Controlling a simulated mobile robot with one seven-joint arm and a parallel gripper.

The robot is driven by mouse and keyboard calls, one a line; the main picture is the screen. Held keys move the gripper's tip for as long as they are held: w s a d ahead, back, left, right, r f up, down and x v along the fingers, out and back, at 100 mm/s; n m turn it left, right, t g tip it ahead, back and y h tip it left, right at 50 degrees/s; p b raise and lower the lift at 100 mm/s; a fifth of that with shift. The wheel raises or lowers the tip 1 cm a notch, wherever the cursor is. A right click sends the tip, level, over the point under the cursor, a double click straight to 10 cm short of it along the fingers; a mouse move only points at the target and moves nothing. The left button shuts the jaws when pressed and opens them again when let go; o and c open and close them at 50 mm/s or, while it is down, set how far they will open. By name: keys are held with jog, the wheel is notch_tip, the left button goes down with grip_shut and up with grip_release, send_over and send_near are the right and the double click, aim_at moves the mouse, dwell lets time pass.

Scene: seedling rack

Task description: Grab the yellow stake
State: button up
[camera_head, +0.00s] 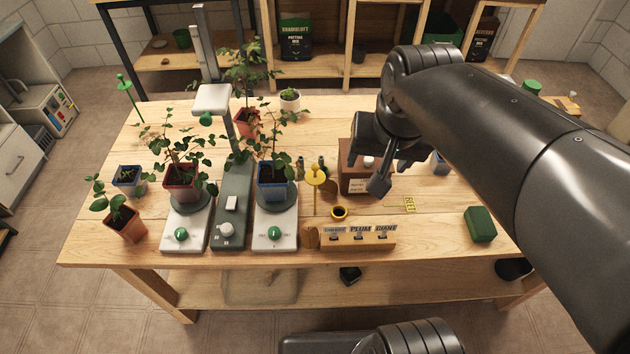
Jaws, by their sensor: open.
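The yellow stake (315,177) stands upright near the middle of the table, with a wide rounded top on a thin stem. It is just right of the blue pot on the right-hand scale, behind the labelled wooden block. My gripper (384,179) is open and empty, pointing down over the table to the right of the stake. A clear gap separates them in the picture. My gripper covers part of the brown box (354,168) behind it, and I cannot tell its exact height.
Potted plants stand on two white scales (274,232) left of the stake. A green block (480,224) lies at the right. The table's front right is mostly clear.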

aim_at(314, 169)
jog(key=w+a+f+m+g, duration=0.3)
jog(key=w+a+f+g, duration=0.15)
jog(key=w+a, duration=0.5)
jog(key=shift+t, duration=0.35)
jog(key=f, duration=0.6)
jog(key=shift+s+a+f, duration=0.2)
jog(key=shift+s+a, duration=0.1)
jog(key=shift+a, duration=0.1)
jog(key=f, duration=0.3)
jog(key=w+f, duration=0.1)
jog(key=f, duration=0.1)
jog(key=shift+d, duration=0.1)
jog(key=shift+s, duration=0.1)
jog(key=c, duration=1)
